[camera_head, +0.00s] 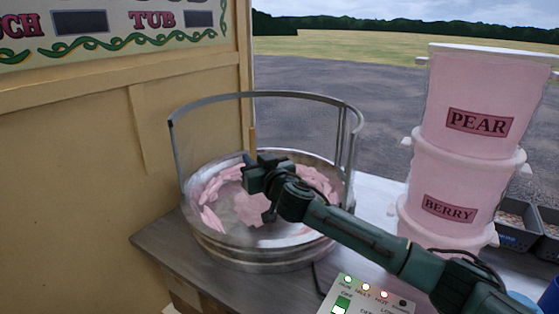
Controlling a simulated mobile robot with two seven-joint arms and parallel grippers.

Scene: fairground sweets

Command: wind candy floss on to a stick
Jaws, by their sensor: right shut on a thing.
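My right gripper (258,178) reaches in from the lower right and is over the round metal bowl (250,252) of the floss machine. It is shut on a thin tan stick (252,140), whose upper end stands upright above the jaws. The stick's lower part is hidden by the gripper. Pink candy floss (211,218) lies in loose pieces round the inside of the bowl, and more shows behind the arm. I cannot tell whether any floss is on the stick. My left gripper is not in view.
A clear guard with a metal rim (265,94) stands round the bowl's back. A control panel (365,298) with lit lamps is in front. Stacked pink tubs marked PEAR (490,85) and BERRY (415,205) stand right, beside grey trays (520,240). A cream wall (70,190) is left.

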